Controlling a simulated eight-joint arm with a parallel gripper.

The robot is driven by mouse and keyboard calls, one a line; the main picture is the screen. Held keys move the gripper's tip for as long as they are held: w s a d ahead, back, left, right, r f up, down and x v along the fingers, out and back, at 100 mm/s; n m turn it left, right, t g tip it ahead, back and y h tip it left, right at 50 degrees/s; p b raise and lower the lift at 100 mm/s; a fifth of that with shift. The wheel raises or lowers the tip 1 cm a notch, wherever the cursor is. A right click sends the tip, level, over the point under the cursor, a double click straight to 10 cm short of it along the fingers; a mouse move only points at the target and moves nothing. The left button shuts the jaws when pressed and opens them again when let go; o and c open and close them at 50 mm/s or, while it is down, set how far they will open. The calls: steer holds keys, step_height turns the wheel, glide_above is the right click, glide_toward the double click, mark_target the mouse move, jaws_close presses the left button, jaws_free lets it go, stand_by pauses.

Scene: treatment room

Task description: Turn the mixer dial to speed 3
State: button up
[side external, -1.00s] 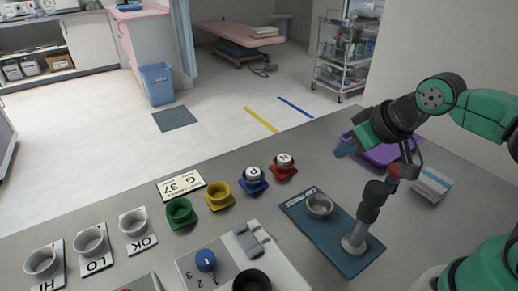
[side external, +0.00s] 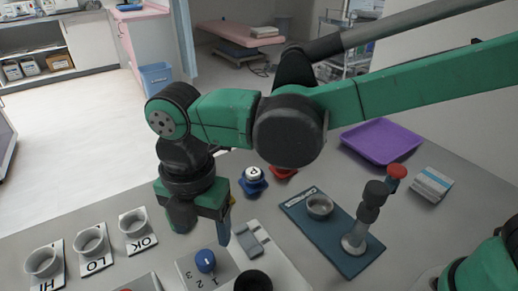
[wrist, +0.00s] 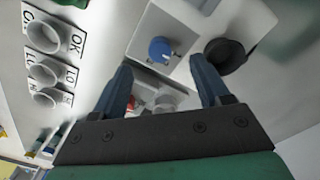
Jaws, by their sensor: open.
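The mixer (side external: 188,267) is a pale box near the front of the table, with a blue dial (side external: 205,260) and the numbers 1, 2 and 3 printed beside it. I cannot tell surely which number the dial points at. My gripper (side external: 226,228) hangs over the table just behind and above the dial, pointing down, open and empty. In the wrist view the blue dial (wrist: 160,48) shows beyond and between the two fingertips of my gripper (wrist: 160,72), apart from both.
A black round cup (side external: 252,282) sits right of the dial. White cups marked OK (side external: 136,222), LO (side external: 91,239) and HI (side external: 42,260) stand left. A purple tray (side external: 380,142) is behind.

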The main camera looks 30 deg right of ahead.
mark_target(204, 257)
steer(key=shift+s+a+f+n, duration=0.15)
steer(key=shift+a+f+n, duration=0.15)
steer(key=shift+a, duration=0.05)
steer(key=shift+f, duration=2.7)
jaws_close()
